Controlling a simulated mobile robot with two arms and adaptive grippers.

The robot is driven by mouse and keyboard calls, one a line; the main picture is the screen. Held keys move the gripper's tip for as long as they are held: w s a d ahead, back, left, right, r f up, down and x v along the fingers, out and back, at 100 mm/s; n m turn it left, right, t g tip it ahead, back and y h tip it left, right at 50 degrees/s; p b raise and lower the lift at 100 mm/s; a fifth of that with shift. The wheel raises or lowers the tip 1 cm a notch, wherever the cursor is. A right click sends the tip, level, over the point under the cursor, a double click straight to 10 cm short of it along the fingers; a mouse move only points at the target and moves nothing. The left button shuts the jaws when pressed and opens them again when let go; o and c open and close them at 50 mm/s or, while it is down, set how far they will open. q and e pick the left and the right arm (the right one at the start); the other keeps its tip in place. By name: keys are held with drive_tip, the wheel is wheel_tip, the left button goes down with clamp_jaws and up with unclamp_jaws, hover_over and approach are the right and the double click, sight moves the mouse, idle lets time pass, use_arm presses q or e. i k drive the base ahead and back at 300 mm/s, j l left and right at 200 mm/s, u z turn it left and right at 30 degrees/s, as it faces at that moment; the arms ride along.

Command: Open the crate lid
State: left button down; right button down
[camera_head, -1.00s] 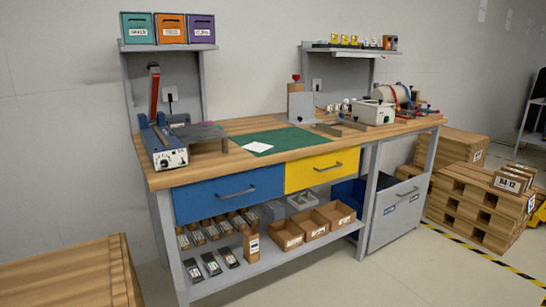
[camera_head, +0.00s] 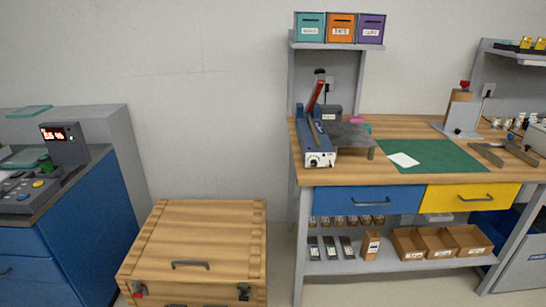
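A wooden crate (camera_head: 160,285) stands on the floor at the lower middle left, between the blue cabinet and the workbench. Its slatted lid (camera_head: 205,232) is shut and lies flat on top. A dark handle (camera_head: 190,264) sits near the lid's front edge. A latch with a red part (camera_head: 138,290) is at the front left, and a dark latch (camera_head: 244,291) is at the front right. The lower part of the crate is cut off by the picture's bottom edge. Neither of my grippers shows.
A blue cabinet (camera_head: 75,235) with a control panel and digital display (camera_head: 66,142) stands left of the crate. A wooden workbench (camera_head: 400,180) with blue and yellow drawers stands to the right. A narrow strip of floor (camera_head: 282,270) is free between crate and bench.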

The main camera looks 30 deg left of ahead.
sight(180, 241)
drive_tip(key=u, duration=1.55)
drive_tip(key=i+j+z, duration=0.15)
drive_tip(key=i+j, duration=0.15)
drive_tip(key=i+j+z, duration=0.35)
drive_tip(key=j, duration=0.4)
drive_tip(key=i, duration=0.15)
